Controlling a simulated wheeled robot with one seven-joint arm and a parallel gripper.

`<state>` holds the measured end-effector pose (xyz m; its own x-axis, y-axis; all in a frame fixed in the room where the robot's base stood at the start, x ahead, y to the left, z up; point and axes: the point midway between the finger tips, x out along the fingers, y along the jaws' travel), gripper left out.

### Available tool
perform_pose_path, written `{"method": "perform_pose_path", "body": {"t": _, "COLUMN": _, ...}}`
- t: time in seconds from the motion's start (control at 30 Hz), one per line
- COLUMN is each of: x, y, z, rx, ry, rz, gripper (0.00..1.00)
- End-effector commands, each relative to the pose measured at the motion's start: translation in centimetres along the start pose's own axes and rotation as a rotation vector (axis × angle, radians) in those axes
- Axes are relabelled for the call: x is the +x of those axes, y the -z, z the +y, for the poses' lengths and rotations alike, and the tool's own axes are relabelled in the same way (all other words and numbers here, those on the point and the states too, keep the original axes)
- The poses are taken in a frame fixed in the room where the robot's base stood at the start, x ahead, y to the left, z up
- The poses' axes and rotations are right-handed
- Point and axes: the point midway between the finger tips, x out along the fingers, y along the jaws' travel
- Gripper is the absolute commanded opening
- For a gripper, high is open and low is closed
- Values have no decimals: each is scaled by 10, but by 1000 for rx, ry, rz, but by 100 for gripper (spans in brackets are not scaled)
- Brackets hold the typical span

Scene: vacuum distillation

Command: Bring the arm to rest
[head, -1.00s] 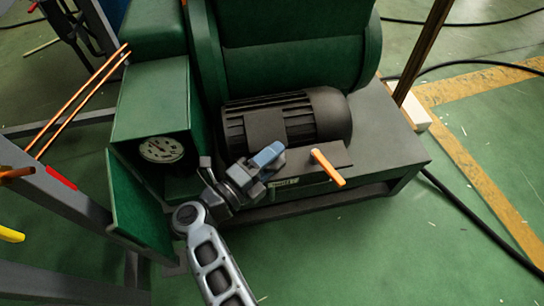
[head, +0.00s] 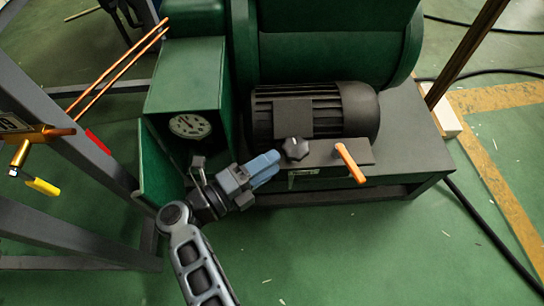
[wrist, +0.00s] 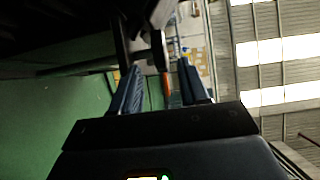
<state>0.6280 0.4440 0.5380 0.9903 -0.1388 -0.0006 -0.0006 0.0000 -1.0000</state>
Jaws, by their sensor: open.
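My gripper (head: 268,166) is in front of the green machine, at the left end of its dark base plate. In the wrist view, its two blue fingers (wrist: 160,88) stand apart with nothing between them. A black knob (head: 295,148) is just right of the fingertips in the head view, and a gap to it is hard to judge. An orange-handled lever (head: 350,162) is further right. In the wrist view, the orange handle (wrist: 166,82) shows beyond the fingers.
The black motor (head: 345,110) sits on the base behind the knob. A dial gauge (head: 190,126) is left of my gripper. A grey frame with copper pipes and a yellow-handled valve (head: 42,187) stands at far left. The floor (head: 370,255) in front is clear.

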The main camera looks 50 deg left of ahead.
Motion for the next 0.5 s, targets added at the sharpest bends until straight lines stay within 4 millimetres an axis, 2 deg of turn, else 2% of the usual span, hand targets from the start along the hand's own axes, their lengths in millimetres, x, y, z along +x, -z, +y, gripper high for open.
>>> {"method": "perform_pose_path", "body": {"t": 0.33, "x": 2, "y": 2, "z": 1, "rx": -2, "ry": 2, "rz": 0, "gripper": 45}}
{"method": "perform_pose_path", "body": {"t": 0.43, "x": 8, "y": 13, "z": 4, "rx": -10, "ry": 13, "rz": -3, "gripper": 45}}
{"method": "perform_pose_path", "body": {"t": 0.5, "x": 15, "y": 28, "z": 7, "rx": -22, "ry": 30, "rz": -9, "gripper": 45}}
